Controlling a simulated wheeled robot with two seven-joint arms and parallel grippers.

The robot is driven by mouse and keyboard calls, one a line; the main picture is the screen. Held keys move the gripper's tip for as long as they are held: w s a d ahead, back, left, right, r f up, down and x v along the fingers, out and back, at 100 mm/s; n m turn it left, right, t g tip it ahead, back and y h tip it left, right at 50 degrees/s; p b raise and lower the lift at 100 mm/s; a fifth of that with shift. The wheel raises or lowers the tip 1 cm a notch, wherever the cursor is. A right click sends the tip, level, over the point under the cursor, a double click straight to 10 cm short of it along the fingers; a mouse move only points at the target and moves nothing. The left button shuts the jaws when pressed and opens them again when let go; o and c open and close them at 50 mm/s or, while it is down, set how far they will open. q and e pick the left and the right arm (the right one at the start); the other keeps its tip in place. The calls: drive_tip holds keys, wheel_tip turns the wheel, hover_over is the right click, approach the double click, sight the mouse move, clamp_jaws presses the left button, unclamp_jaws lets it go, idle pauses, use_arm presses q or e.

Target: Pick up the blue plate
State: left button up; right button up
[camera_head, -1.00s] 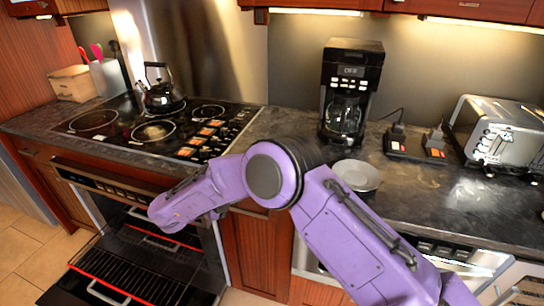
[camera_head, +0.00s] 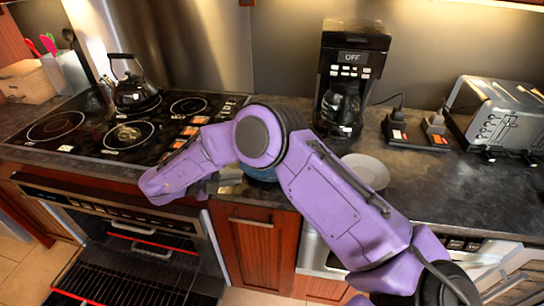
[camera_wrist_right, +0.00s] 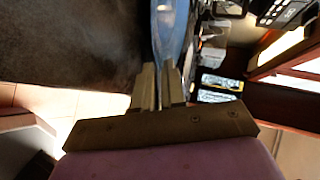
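The blue plate (camera_wrist_right: 172,30) shows nearly edge-on in the right wrist view, between the two fingers of my right gripper (camera_wrist_right: 160,88). The fingers are closed on its rim. In the head view, only a small part of the blue plate (camera_head: 260,173) shows below my purple right arm, near the counter's front edge. My right gripper (camera_head: 230,178) partly shows there, just left of the plate. The arm hides the rest of the plate. My left gripper is in neither view now.
A coffee maker (camera_head: 349,80), a toaster (camera_head: 505,118) and a kettle (camera_head: 133,88) stand farther back. The oven (camera_head: 130,255) below the stove is open.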

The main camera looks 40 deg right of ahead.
sight(252, 174)
drive_tip(key=p+x, duration=0.2)
drive_tip(key=x, duration=0.1)
drive_tip(key=p+x, duration=0.1)
drive_tip(key=x, duration=0.1)
drive_tip(key=shift+w+f, duration=0.15)
drive_tip(key=shift+w, duration=0.2)
drive_tip(key=shift+s+d+f, duration=0.1)
drive_tip(key=shift+s+d, duration=0.1)
drive_tip(key=shift+d, duration=0.05)
drive_tip(key=shift+w+a, duration=0.1)
drive_tip(key=shift+a, duration=0.05)
clamp_jaws()
